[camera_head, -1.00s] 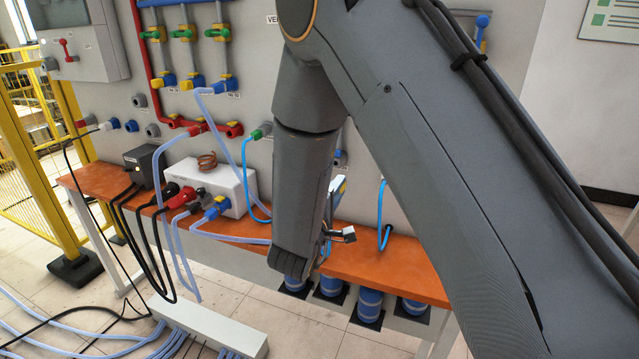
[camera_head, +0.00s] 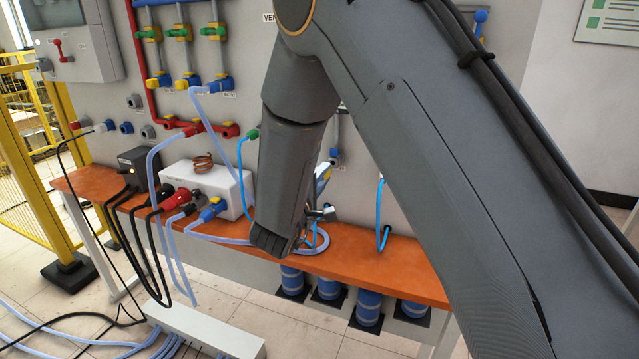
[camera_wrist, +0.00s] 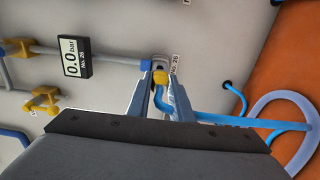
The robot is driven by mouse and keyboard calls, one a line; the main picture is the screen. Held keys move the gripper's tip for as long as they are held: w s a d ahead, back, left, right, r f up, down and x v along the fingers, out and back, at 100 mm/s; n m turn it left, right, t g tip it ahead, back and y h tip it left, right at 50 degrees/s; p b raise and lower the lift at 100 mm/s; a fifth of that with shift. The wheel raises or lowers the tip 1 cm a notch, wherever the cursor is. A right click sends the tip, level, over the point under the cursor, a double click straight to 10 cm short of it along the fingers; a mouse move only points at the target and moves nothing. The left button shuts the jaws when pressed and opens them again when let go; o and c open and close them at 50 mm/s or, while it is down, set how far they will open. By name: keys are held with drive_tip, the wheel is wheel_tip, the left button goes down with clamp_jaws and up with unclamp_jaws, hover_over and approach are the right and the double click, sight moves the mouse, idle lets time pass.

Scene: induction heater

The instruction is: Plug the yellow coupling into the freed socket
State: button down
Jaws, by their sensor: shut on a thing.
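The yellow coupling (camera_wrist: 160,78) sits between the fingertips of my gripper (camera_wrist: 158,88) in the wrist view, with a blue hose bending away from it to the right. My gripper is shut on the coupling. Just behind it, a grey pipe ends in a blue fitting (camera_wrist: 147,65) by a "No. 26" label on the wall panel. I cannot tell whether the coupling touches the fitting. In the head view my gripper (camera_head: 322,213) is mostly hidden by my own forearm, above the orange bench.
A gauge reading 0.0 bar (camera_wrist: 75,57) and a yellow valve (camera_wrist: 42,99) are left of the coupling. A coiled pale hose (camera_head: 318,243) lies on the orange bench (camera_head: 400,275). A white box (camera_head: 212,184) stands at left on the bench.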

drive_tip(key=shift+x, duration=1.55)
drive_tip(key=shift+p, duration=0.9)
idle(0.9)
drive_tip(key=shift+w+d, duration=0.15)
drive_tip(key=shift+w, duration=0.4)
idle(0.4)
drive_tip(key=c, duration=1.5)
unclamp_jaws()
drive_tip(key=shift+s, duration=0.1)
